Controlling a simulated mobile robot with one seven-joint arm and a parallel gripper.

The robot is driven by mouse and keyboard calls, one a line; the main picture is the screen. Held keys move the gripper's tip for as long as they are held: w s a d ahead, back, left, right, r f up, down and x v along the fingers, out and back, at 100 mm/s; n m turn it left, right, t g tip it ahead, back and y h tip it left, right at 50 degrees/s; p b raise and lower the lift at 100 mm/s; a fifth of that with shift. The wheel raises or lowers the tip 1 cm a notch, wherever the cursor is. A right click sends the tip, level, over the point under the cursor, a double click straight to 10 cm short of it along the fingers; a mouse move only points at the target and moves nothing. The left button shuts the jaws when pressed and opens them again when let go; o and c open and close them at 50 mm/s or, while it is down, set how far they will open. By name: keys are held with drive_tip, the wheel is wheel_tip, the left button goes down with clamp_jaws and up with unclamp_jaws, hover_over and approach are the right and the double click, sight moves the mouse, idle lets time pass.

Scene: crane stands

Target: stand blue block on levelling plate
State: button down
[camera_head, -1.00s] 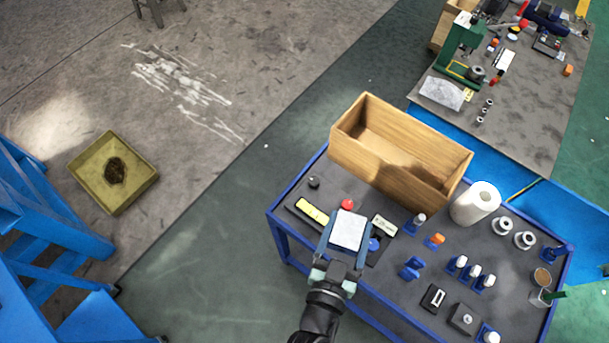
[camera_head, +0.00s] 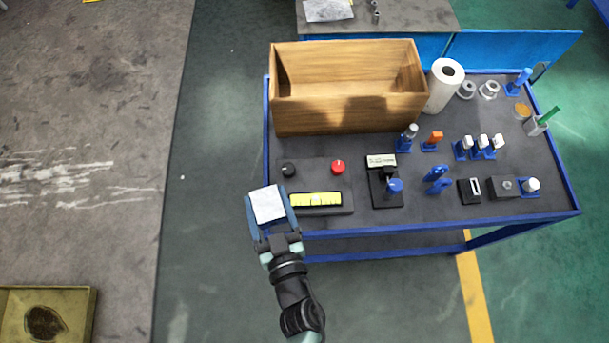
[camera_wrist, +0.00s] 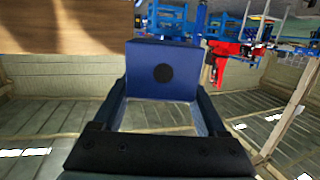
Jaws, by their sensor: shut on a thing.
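My gripper (camera_head: 267,193) is shut on the blue block (camera_wrist: 165,70). In the wrist view, the block shows a blue face with a black round spot, between the two fingers. In the head view, the block (camera_head: 268,205) shows a pale, whitish upper face. What I take for the levelling plate (camera_head: 312,179) is a dark plate at the cart's front left, with a black knob, a red knob and a yellow level strip. In the head view, my gripper and the block are just left of this plate, by the cart's left edge. Their height above it is unclear.
A large open wooden box (camera_head: 350,117) stands behind the plate on the blue cart (camera_head: 420,222). A black stand with a blue knob (camera_head: 395,186) is right of the plate. A paper roll (camera_head: 441,88) and several small blue-based parts stand farther right.

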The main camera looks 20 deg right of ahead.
drive_tip(key=w+d+r+m+h, duration=0.35)
drive_tip(key=w+d, duration=0.45)
drive_tip(key=d, duration=0.5)
drive_tip(key=shift+n+h, duration=0.25)
drive_tip(key=shift+h, duration=0.2)
drive_tip(key=shift+w+f+b, duration=0.1)
drive_tip(key=shift+f+b, duration=3.15)
drive_tip(key=shift+f, duration=1.9)
